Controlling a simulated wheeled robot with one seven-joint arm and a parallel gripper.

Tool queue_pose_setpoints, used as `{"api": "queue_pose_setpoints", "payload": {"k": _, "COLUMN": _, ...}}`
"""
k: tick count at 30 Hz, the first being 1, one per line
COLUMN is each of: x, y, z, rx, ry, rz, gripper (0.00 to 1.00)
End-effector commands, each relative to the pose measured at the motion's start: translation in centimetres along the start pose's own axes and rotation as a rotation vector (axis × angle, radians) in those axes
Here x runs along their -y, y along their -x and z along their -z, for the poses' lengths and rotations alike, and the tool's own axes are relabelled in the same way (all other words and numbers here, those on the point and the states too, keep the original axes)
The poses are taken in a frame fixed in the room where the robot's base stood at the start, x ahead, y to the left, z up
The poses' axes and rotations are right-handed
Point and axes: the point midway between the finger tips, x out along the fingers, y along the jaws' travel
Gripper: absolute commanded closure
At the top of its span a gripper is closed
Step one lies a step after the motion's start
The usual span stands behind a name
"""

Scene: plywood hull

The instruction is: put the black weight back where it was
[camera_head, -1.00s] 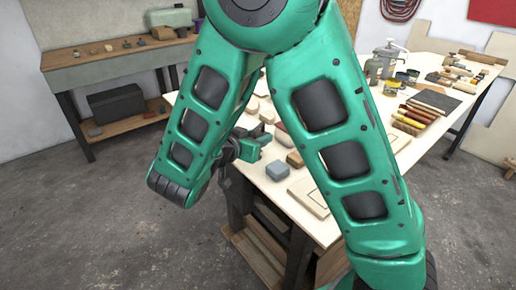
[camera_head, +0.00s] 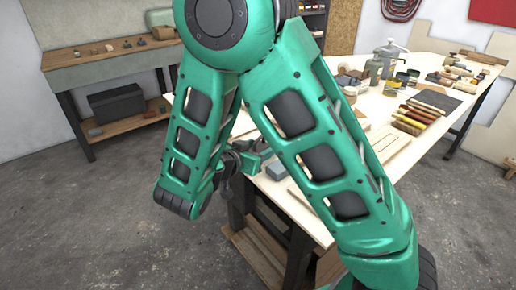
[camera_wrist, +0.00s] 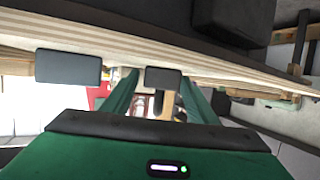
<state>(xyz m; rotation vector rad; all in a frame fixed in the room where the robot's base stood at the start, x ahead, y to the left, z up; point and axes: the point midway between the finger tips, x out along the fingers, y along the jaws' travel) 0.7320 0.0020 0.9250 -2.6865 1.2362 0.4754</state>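I cannot make out the black weight for certain. A dark block (camera_wrist: 235,18) shows at the top of the wrist view, beyond a plywood edge; I cannot tell whether it is the weight. In the head view, my gripper (camera_head: 247,160) is at the near left edge of the worktable (camera_head: 312,222), partly behind my own arm. In the wrist view, the two dark finger pads of my gripper (camera_wrist: 115,73) stand apart with nothing held between them. My arm hides much of the table's left part.
A blue-grey block (camera_head: 277,170) lies by the table's near left edge. Jars (camera_head: 385,62), rollers and brushes (camera_head: 412,120) stand farther right. A grey bench (camera_head: 105,68) at the back left has a black box (camera_head: 118,104) on its lower shelf. The floor at left is clear.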

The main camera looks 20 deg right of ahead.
Motion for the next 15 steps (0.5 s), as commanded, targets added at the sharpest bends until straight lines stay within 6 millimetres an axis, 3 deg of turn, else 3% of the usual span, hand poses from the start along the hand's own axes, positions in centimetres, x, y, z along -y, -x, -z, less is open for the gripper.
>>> {"api": "queue_pose_setpoints", "payload": {"k": 8, "x": 0.0, "y": 0.2, "z": 0.2, "rx": 0.0, "ry": 0.0, "rz": 0.0, "gripper": 0.47}}
{"api": "queue_pose_setpoints", "payload": {"k": 15, "x": 0.1, "y": 3.8, "z": 0.1, "rx": 0.001, "ry": 0.0, "rz": 0.004, "gripper": 0.47}}
